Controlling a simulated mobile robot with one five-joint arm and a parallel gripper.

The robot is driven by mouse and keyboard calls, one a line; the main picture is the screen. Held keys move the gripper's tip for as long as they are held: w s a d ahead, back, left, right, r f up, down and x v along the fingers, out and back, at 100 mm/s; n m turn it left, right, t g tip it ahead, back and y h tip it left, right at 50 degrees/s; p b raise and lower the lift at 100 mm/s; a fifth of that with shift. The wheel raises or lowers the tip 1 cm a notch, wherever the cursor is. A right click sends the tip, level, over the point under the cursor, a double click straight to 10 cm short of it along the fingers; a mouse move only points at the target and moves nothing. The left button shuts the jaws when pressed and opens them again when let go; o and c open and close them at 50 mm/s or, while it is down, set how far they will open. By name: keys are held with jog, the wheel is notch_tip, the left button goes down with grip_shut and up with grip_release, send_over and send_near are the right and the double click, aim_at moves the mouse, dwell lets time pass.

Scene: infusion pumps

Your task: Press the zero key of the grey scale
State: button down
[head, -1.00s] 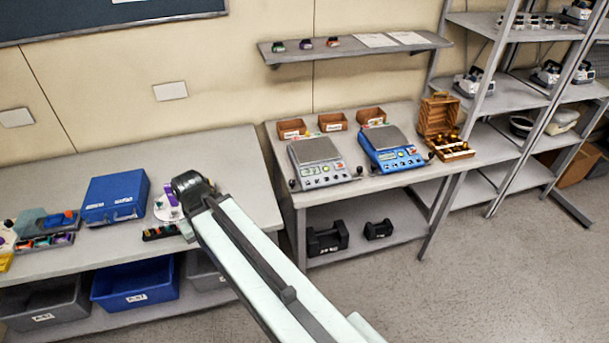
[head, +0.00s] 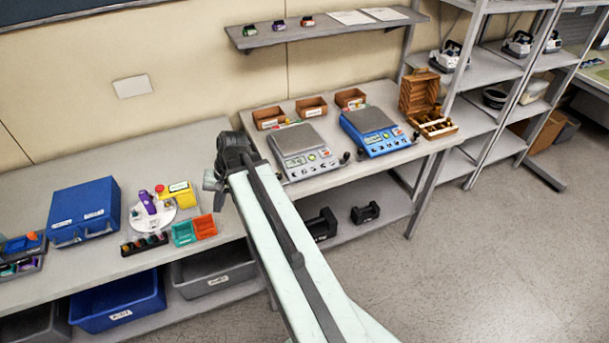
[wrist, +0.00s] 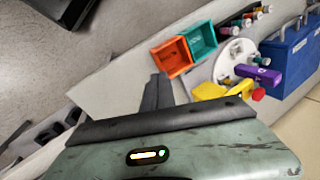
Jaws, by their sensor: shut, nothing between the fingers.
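The grey scale (head: 300,148) stands on the right-hand table in the head view, with its keys and display on the sloped front. The zero key cannot be told apart at this size. The scale does not show in the wrist view. My gripper (head: 214,187) is left of the scale and apart from it, near the gap between the two tables. In the wrist view its dark fingers (wrist: 158,92) are together and empty, pointing towards the orange and teal bins.
A blue scale (head: 375,130) stands right of the grey one, with an open wooden weight box (head: 428,105) beyond. Small brown bins (head: 311,107) stand behind the scales. A blue case (head: 84,212), teal bin (head: 183,233) and orange bin (head: 204,226) are on the left table.

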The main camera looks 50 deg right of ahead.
jog(key=s+d+r+m+t+b, duration=0.1)
jog(key=d+m, duration=0.4)
jog(key=d, duration=0.6)
jog(key=s+d+r+m+t+b, duration=0.1)
jog(key=s+d+m+t, duration=0.3)
jog(key=d, duration=0.7)
jog(key=s+d+r+m+t+b, duration=0.1)
jog(key=s+d+r+m+t, duration=0.2)
jog(key=d+m, duration=0.3)
jog(key=d+t, duration=0.1)
jog(key=d, duration=0.4)
jog(key=shift+d+h+b, duration=0.2)
jog(key=shift+h+b, duration=0.2)
jog(key=shift+f, duration=0.1)
jog(key=b, duration=0.8)
send_over(309, 176)
notch_tip(309, 176, down, 8)
jog(key=shift+a+f, duration=0.1)
jog(key=shift+b, duration=0.3)
jog(key=shift+w+f+b, duration=0.25)
jog(key=shift+f+b, duration=0.15)
jog(key=shift+f, duration=0.05)
